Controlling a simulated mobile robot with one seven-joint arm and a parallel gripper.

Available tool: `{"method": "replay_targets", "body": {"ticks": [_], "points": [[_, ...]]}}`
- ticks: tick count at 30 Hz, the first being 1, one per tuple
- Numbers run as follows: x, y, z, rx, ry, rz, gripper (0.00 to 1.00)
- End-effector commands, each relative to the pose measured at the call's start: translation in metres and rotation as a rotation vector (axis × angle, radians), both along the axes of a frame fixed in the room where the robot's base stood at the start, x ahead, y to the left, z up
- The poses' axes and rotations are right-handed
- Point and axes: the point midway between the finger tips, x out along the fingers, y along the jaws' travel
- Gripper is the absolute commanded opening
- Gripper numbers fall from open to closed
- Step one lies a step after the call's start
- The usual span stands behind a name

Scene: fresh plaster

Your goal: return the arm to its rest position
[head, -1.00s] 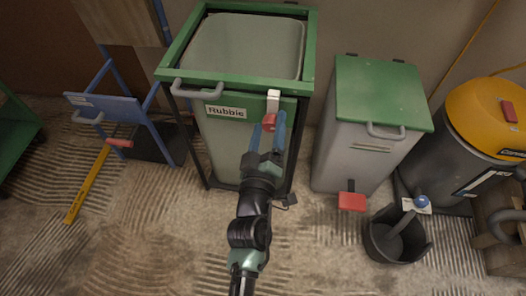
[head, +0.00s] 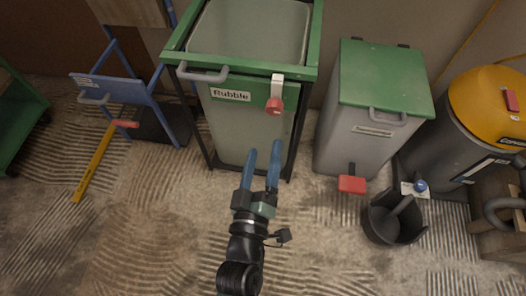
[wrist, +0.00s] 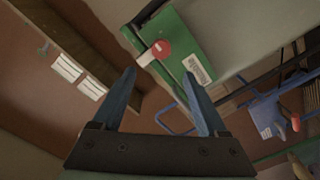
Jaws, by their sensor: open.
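My gripper (head: 261,168) is open and empty, its two blue fingers apart and pointing up the picture at the lower front of the rubble bin (head: 235,130). In the wrist view my gripper (wrist: 163,92) also shows open, with nothing between the fingers. A red and white latch (head: 276,95) hangs on the bin's green front rim, beyond the fingertips. The latch also shows in the wrist view (wrist: 160,50), apart from the fingers.
A grey bin with a green lid (head: 385,75) stands to the right, with a red pedal (head: 352,184). A dark bucket (head: 392,222) and a yellow-topped drum (head: 490,105) are farther right. A blue hand truck (head: 120,90) and yellow level (head: 95,165) are left. Floor around my arm is clear.

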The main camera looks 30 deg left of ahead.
Motion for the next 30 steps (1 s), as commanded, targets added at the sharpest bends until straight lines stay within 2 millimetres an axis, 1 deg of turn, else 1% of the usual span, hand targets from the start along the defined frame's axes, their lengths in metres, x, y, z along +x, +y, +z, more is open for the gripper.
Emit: {"method": "replay_targets", "body": {"ticks": [11, 14, 16, 17, 20, 21, 23, 24, 26, 27, 29, 30], "points": [[0.000, 0.000, 0.000, 0.000, 0.000, 0.000, 0.76], [0.009, -0.004, 0.012, 0.013, -0.016, -0.014, 0.76], [0.024, -0.012, 0.034, 0.040, -0.046, -0.038, 0.76], [0.033, -0.017, 0.047, 0.057, -0.062, -0.052, 0.76], [0.063, -0.037, 0.106, 0.137, -0.136, -0.103, 0.76], [0.074, -0.046, 0.133, 0.177, -0.169, -0.123, 0.76], [0.088, -0.060, 0.176, 0.241, -0.217, -0.147, 0.76], [0.094, -0.068, 0.206, 0.287, -0.250, -0.158, 0.76], [0.101, -0.081, 0.250, 0.355, -0.299, -0.168, 0.76], [0.102, -0.088, 0.280, 0.404, -0.333, -0.169, 0.76], [0.101, -0.099, 0.325, 0.475, -0.381, -0.165, 0.76], [0.097, -0.105, 0.354, 0.523, -0.413, -0.155, 0.76]]}}
